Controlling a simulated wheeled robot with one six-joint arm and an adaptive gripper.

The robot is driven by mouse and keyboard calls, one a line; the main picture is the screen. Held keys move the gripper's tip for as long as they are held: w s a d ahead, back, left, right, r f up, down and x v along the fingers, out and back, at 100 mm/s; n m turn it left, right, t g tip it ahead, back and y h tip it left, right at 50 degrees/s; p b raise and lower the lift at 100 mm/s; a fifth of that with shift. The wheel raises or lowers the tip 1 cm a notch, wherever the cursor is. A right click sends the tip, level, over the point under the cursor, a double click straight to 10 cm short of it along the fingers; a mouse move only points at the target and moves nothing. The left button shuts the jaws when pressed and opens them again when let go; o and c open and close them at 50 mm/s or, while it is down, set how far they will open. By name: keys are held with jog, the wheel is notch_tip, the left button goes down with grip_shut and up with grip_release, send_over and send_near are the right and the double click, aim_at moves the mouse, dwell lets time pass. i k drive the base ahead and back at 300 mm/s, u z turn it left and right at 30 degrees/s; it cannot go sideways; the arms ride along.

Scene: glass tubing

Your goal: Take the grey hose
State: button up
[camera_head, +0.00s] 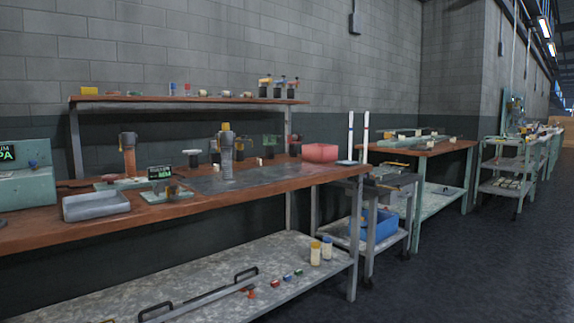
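I cannot make out a grey hose for certain in the head view. A long, thin grey piece (200,301) lies on the lower shelf at the bottom, with black handle-like loops beside it; I cannot tell what it is. A grey upright fixture (227,160) stands on the brown workbench (285,184). My gripper is not in view.
A grey tray (96,205), a red bin (320,152) and small devices crowd the bench. The lower shelf (200,275) holds two jars and small coloured parts. A cart with a blue bin (381,225) stands right of it. The dark floor (460,270) is clear.

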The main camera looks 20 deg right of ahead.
aim_at(225, 139)
jog(key=z, duration=1.3)
jog(key=i, duration=2.85)
jog(key=u, duration=3.65)
